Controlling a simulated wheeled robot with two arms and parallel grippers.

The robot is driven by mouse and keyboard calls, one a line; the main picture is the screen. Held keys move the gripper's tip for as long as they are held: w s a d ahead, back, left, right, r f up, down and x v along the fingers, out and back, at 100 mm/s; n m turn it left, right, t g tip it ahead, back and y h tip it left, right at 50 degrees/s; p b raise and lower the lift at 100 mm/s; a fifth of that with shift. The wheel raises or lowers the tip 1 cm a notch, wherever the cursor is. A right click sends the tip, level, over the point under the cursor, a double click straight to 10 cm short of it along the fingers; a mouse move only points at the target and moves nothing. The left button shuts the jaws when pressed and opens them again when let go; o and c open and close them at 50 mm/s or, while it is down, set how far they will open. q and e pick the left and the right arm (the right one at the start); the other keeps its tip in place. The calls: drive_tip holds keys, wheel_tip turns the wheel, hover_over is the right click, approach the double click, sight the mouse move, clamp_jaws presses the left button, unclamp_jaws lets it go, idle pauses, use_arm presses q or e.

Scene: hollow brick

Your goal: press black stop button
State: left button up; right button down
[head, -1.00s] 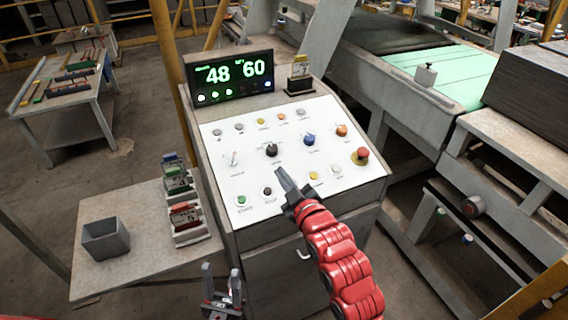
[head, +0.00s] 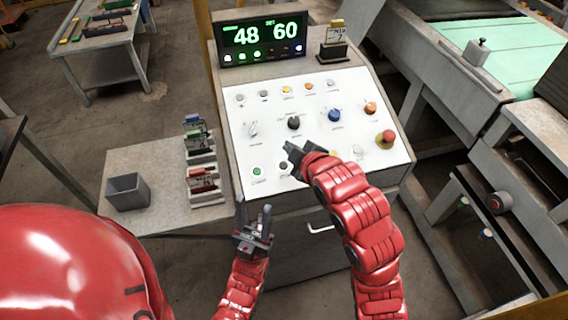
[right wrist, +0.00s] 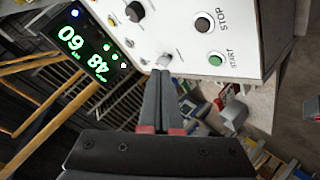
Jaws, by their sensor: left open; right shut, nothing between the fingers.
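The black stop button (head: 284,166) is on the lower part of the white sloped panel (head: 376,168), right of the green start button (head: 257,171). In the head view my right gripper partly covers it. In the right wrist view the black button (right wrist: 203,23) shows clearly by its STOP label, with the green button (right wrist: 216,59) beside it. My right gripper (head: 291,151) is shut and empty, in front of the panel; its fingertips (right wrist: 161,74) appear off to the side of the button in the wrist view. My left gripper (head: 253,209) is open and empty, below the panel's front edge.
A black knob (head: 294,122), blue knob (head: 334,115) and red emergency button (head: 386,138) stick out of the panel. The display (head: 262,39) reads 48 and 60. A side table (head: 160,215) at left bears a grey bin (head: 128,191) and card racks.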

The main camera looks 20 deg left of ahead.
hover_over(283, 165)
drive_tip(key=s+d, duration=0.2)
wheel_tip(283, 165, down, 6)
drive_tip(key=shift+s+d+r, duration=0.1)
drive_tip(key=shift+s+r, duration=0.05)
drive_tip(key=shift+r, duration=0.1)
drive_tip(key=shift+f+b, duration=0.7)
drive_tip(key=shift+f, duration=0.05)
drive_tip(key=shift+w+a+f+b, duration=0.25)
drive_tip(key=shift+w+f+b, duration=0.15)
drive_tip(key=shift+f+b, duration=0.25)
idle(0.5)
drive_tip(key=shift+f+b, duration=0.4)
drive_tip(key=shift+b, duration=0.25)
